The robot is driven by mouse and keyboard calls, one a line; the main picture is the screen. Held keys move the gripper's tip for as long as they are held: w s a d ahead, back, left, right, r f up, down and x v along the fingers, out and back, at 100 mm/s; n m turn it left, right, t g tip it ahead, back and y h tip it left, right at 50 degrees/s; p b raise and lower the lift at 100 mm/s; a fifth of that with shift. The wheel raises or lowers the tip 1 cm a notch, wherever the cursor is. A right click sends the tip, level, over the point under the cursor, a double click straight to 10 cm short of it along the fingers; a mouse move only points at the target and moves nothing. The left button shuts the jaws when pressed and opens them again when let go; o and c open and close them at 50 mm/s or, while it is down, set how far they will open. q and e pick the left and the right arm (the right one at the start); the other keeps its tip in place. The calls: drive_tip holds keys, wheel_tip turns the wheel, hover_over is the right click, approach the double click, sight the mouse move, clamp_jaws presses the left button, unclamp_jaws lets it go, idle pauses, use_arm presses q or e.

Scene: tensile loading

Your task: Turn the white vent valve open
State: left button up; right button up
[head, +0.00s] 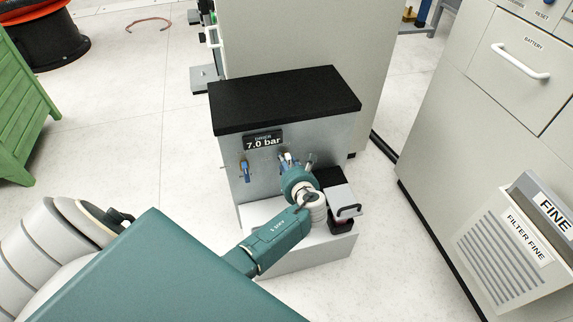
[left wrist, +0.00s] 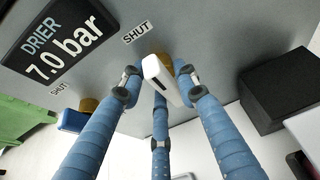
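The white vent valve handle (left wrist: 158,78) sits on a brass stem on the front of the grey drier cabinet, beside a "SHUT" label (left wrist: 137,32). In the head view its white top (head: 288,158) shows just above my wrist. My left gripper (left wrist: 160,72) has its blue fingers spread around the handle, one on each side and a third below. They look open; whether a fingertip touches the handle is unclear. In the head view the left gripper (head: 298,163) is mostly hidden by the wrist. My right gripper is in neither view.
A blue valve handle (head: 245,170) with its own "SHUT" label is left of the white one. The display (head: 263,141) reads 7.0 bar. A grey filter cabinet (head: 500,150) is farther right; floor between is clear.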

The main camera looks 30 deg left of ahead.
use_arm(q)
drive_tip(key=shift+c, duration=0.5)
clamp_jaws()
